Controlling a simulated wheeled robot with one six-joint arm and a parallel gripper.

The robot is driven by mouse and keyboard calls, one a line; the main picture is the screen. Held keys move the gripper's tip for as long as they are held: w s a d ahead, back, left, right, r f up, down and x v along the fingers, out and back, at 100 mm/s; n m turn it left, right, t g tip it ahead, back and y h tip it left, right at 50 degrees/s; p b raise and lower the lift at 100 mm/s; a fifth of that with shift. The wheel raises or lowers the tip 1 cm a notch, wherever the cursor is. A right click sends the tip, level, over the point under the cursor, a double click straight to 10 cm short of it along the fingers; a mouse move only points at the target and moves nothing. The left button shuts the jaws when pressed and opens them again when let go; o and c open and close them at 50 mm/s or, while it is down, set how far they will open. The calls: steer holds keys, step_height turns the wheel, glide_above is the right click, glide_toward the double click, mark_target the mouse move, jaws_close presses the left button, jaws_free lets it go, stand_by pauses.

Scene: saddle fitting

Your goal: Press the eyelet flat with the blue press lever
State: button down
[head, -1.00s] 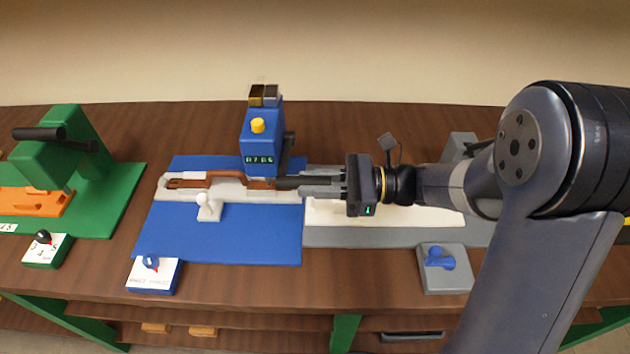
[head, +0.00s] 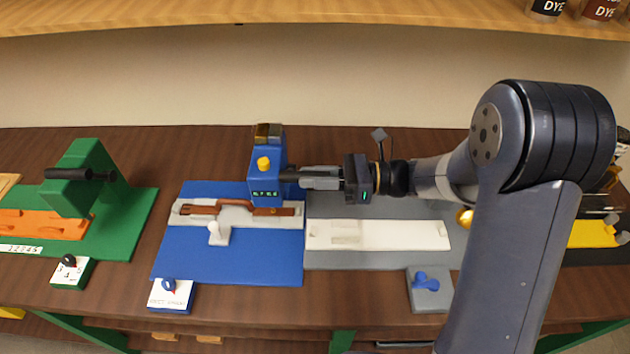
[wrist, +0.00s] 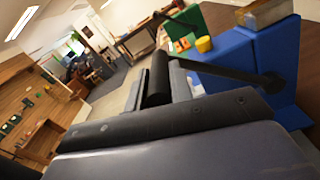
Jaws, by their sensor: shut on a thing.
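The blue press (head: 266,172) stands at the back of the blue mat (head: 250,265), with a yellow button on its front and a lit display. A brown leather strap (head: 270,211) lies on a pale holder under the press head. The eyelet is too small to make out. My gripper (head: 300,178) is level with the press body on its right side. It is shut on the dark handle (wrist: 156,82) of the press lever. The lever's black arm (wrist: 230,72) runs from the handle to the blue press in the wrist view.
A white clamp (head: 217,234) stands at the strap holder's front edge. A blue-knobbed dial box (head: 171,294) sits in front of the mat. The green press (head: 85,180) stands at left. A grey station (head: 380,258) with a white block lies below my arm.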

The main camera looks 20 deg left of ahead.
steer(key=shift+w+a+r+p, duration=0.25)
steer(key=shift+w+r+p, duration=0.25)
steer(key=shift+w+r, duration=0.3)
steer(key=c, duration=1.3)
jaws_free()
steer(key=shift+o, duration=0.2)
steer(key=shift+f, duration=0.1)
steer(key=shift+w+d, duration=0.1)
steer(key=b+v, duration=0.2)
steer(key=v, duration=0.5)
steer(key=shift+d, duration=0.1)
